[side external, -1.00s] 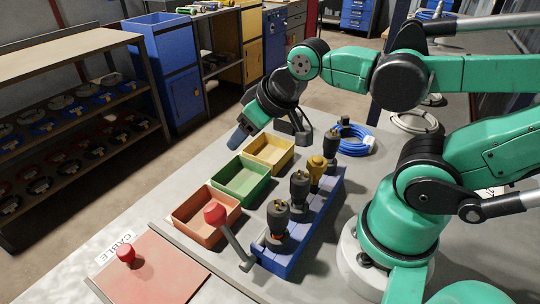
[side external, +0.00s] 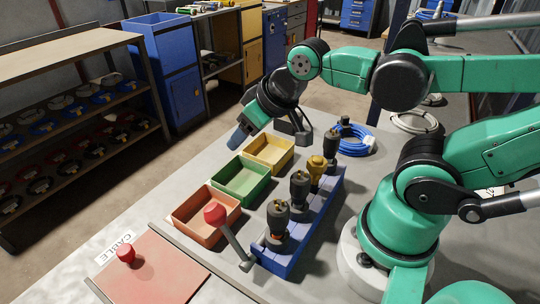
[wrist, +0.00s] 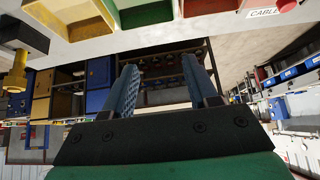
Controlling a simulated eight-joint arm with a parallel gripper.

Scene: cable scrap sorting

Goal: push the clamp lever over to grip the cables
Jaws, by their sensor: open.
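The clamp lever (side external: 231,237) is a grey bar with a red knob (side external: 215,214) on its upper end. It leans up and to the left, at the near end of a blue block (side external: 276,260), in front of the orange-red bin. My gripper (side external: 238,136) is in the air near the far end of the bins, well away from the lever. In the wrist view its two blue-padded fingers (wrist: 160,78) stand apart with nothing between them. I cannot make out any cables at the lever.
Orange-red (side external: 184,225), green (side external: 225,183) and yellow (side external: 261,160) bins stand in a row left of the block. Dark plugs (side external: 299,190) and a yellow one (side external: 316,171) rise from it. A red panel (side external: 155,276) is near left; a blue cable coil (side external: 366,139) lies behind.

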